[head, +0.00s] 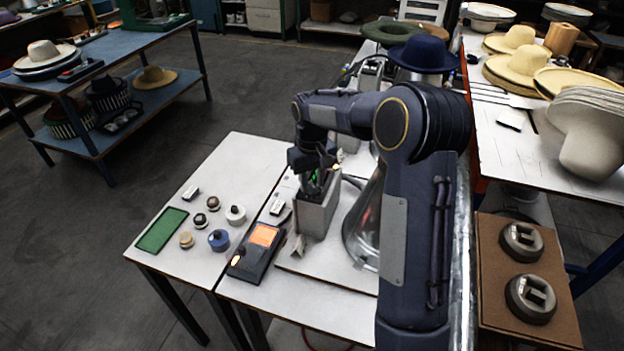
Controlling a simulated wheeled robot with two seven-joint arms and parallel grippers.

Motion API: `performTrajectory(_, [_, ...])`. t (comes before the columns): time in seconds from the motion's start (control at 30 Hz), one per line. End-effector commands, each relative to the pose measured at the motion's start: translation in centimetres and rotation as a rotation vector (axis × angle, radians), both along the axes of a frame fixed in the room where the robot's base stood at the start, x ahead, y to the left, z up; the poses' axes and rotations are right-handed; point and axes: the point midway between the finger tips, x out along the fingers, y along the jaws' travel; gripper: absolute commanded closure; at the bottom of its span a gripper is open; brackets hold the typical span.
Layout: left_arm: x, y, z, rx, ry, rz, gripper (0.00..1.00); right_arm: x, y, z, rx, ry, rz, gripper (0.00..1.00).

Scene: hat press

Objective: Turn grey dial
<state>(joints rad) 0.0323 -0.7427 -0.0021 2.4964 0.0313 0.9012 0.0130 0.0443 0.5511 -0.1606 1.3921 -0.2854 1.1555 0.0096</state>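My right arm reaches in from the right, and my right gripper (316,186) points down at the top of a grey box (318,214) on the white table. The fingers and wrist cover most of the box's top, with a small green glow between them. I cannot tell whether the fingers are open or shut, or whether they touch anything. No grey dial can be made out for certain; one on the box would be hidden by the gripper. Several small round knobs lie on the table to the left, one of them pale grey-white (236,214). My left gripper is not in view.
A dark control box (255,253) with an orange screen stands left of the grey box. A green mat (162,230) lies at the table's left. A glass-like cone (363,222) stands close beside the arm. A hat table (497,150) is at right.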

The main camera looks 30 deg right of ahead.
Motion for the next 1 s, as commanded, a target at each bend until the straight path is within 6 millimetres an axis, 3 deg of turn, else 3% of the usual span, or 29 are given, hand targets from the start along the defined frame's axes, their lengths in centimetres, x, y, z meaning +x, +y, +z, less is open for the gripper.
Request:
performTrajectory(0.5, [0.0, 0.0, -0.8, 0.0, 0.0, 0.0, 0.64, 0.1, 0.0, 7.1, 0.0, -0.004, 0.0, 0.68])
performTrajectory(1.0, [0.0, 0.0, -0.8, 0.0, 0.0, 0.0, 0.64, 0.0, 0.0, 7.8, 0.0, -0.001, 0.0, 0.68])
